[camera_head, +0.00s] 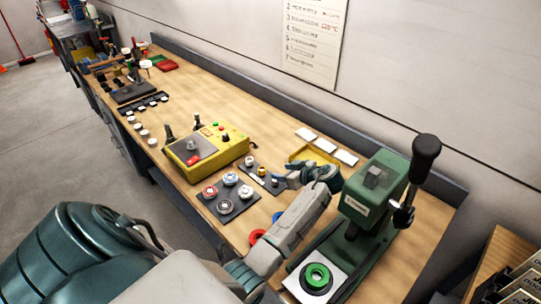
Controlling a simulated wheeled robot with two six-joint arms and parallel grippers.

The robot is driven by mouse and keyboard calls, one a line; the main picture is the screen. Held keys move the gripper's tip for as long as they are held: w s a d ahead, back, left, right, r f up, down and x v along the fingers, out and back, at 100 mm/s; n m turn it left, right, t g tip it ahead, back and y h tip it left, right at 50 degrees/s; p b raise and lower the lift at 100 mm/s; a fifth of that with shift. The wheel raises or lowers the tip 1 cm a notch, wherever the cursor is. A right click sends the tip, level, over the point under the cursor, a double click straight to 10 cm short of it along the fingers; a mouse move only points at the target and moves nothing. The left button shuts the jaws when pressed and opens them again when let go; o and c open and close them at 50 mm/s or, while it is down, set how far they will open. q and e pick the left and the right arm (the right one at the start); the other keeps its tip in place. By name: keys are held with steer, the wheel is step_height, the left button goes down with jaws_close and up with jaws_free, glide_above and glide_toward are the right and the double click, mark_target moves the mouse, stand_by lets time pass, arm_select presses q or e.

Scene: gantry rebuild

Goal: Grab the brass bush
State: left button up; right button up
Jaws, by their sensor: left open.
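A small dark plate (256,179) lies on the bench in front of the yellow box and holds a few small round parts. One of them, a small brass-coloured piece (262,171), looks like the brass bush, but it is too small to be sure. My left gripper (279,182) is open at the right end of this plate, its fingers pointing left toward the small parts. It partly hides that end of the plate. I cannot tell whether it touches anything. My right gripper is not in view.
A yellow control box (207,150) stands left of the plate. A dark plate with several ringed discs (229,179) lies in front. A green press (374,197) with a black-knobbed lever stands to the right. A yellow tray (314,154) and white cards (325,145) lie behind the gripper.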

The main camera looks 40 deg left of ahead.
mark_target(260, 169)
arm_select(q)
steer(key=shift+a+f, duration=0.25)
steer(key=shift+a, duration=0.15)
steer(key=a, duration=0.1)
steer(key=a+f+b, duration=0.1)
steer(key=a, duration=0.1)
steer(key=shift+s+a+f+b, duration=0.15)
steer(key=shift+s+a+b, duration=0.05)
steer(key=shift+s+b, duration=0.15)
steer(key=shift+w+a+f, duration=0.1)
steer(key=shift+a+f, duration=0.1)
steer(key=shift+a, duration=0.1)
steer(key=shift+w+a+f, duration=0.1)
steer(key=shift+a+f, duration=0.1)
steer(key=shift+a, duration=0.05)
steer(key=b+x, duration=0.1)
steer(key=x, duration=0.3)
steer(key=shift+a+f, duration=0.1)
steer(key=shift+f, duration=0.1)
steer(key=shift+a, duration=0.15)
steer(key=shift+c, duration=0.3)
steer(key=c, duration=0.8)
steer(key=shift+c, duration=1)
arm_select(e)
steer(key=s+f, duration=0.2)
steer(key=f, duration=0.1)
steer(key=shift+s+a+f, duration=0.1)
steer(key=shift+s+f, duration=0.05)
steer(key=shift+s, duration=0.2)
